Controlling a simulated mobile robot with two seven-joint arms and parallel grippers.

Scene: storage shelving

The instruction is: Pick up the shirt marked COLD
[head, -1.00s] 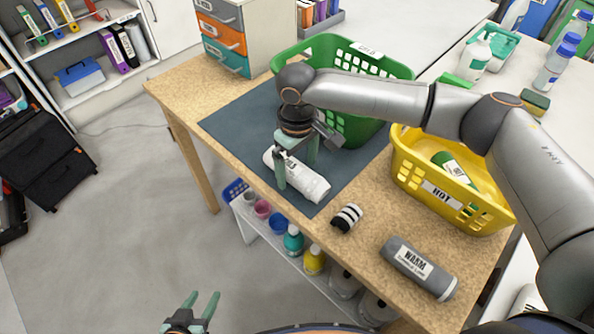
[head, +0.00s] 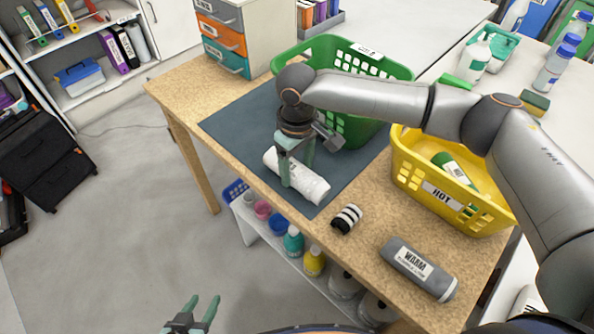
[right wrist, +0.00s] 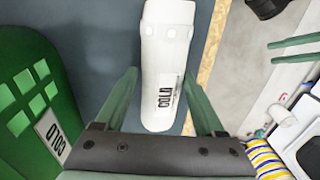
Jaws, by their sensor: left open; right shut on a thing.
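The white rolled shirt marked COLD (head: 312,186) lies on the dark mat near the table's front edge. Its COLD print shows in the right wrist view (right wrist: 168,60). My right gripper (head: 298,168) points down over the shirt, one finger on each side of it, and is shut on it. The shirt still rests on the mat. In the right wrist view the roll stands between the two fingers (right wrist: 160,80). My left gripper (head: 203,303) is open and empty, low at the bottom of the head view, away from the table.
A green basket (head: 395,70) stands behind my right gripper; a yellow basket labelled HOT (head: 478,208) stands right. A drawer unit (head: 222,40) stands at the back left.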

